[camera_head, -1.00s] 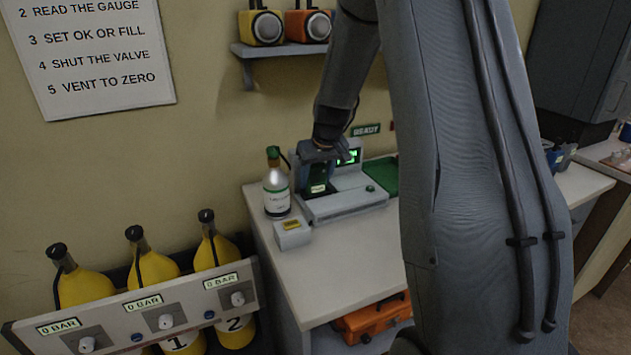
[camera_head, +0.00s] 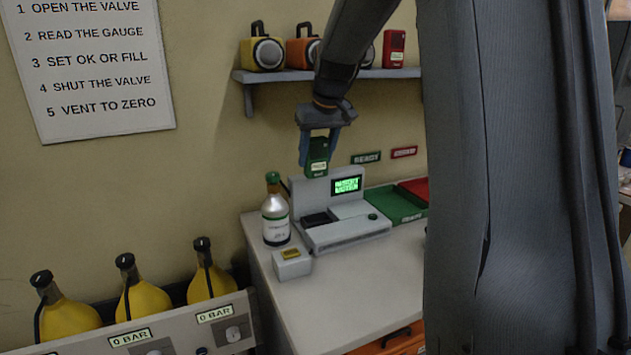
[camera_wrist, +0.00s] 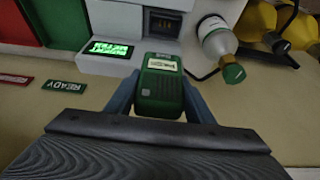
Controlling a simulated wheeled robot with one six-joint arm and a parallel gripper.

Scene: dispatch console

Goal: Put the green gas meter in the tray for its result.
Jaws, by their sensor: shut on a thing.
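The green gas meter (camera_head: 317,158) is upright in the air above the grey test station (camera_head: 345,232). My gripper (camera_head: 319,139) is shut on the meter. In the wrist view the meter (camera_wrist: 160,86) sits between the two fingers. The station's dark dock (camera_head: 318,219) is empty. Its screen (camera_head: 347,185) shows lit green text, too small to read surely. A green tray (camera_head: 398,208) lies right of the station under a green READY sign (camera_head: 366,158). A red tray (camera_head: 416,188) lies beside it under a red sign (camera_head: 404,152); my arm hides part of both trays.
A gas bottle (camera_head: 276,220) stands left of the station, behind a small grey box (camera_head: 292,264). A shelf (camera_head: 300,75) above holds several devices. Yellow cylinders (camera_head: 142,298) stand at lower left. The bench front (camera_head: 350,290) is clear.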

